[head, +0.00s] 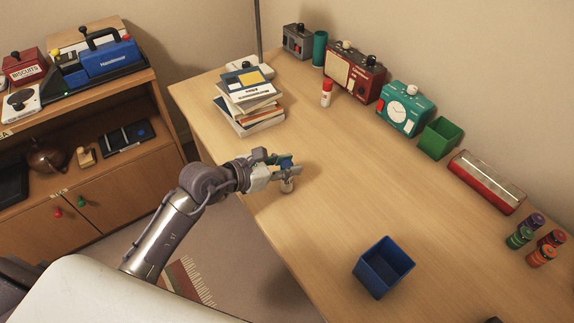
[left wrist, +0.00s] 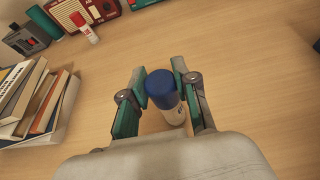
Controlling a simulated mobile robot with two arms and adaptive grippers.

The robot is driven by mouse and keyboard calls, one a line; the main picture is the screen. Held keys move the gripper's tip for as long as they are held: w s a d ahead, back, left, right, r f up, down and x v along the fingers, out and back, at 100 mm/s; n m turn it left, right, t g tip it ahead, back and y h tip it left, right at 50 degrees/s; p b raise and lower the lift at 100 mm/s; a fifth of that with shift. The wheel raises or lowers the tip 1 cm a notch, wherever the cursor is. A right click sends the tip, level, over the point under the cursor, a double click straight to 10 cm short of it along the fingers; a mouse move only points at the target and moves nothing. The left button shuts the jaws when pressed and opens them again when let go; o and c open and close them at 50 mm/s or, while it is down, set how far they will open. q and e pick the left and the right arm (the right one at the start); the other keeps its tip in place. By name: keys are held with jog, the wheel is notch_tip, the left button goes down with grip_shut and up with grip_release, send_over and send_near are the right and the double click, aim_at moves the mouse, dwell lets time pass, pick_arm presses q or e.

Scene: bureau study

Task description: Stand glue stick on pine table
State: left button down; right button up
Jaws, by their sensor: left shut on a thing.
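A glue stick with a blue cap and white body shows in the left wrist view (left wrist: 162,90) between the two fingers. In the head view its white lower end (head: 287,187) shows below the fingers, over the pine table (head: 340,205) near its left edge. My left gripper (head: 281,167) is shut on the glue stick, which looks roughly upright. I cannot tell whether its base touches the table. A similar white stick with a red cap (head: 326,93) stands farther back on the table. My right gripper is not in view.
A stack of books (head: 248,103) lies behind the gripper. A blue open box (head: 383,266) stands toward the front. The table's middle is clear.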

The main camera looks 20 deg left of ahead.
pick_arm(q)
jog(key=shift+f, duration=0.2)
jog(key=c, duration=0.9)
grip_release()
jog(key=shift+r, duration=0.15)
jog(key=shift+b+v, duration=0.45)
jog(key=shift+v, duration=5.5)
jog(key=shift+s+a, duration=0.1)
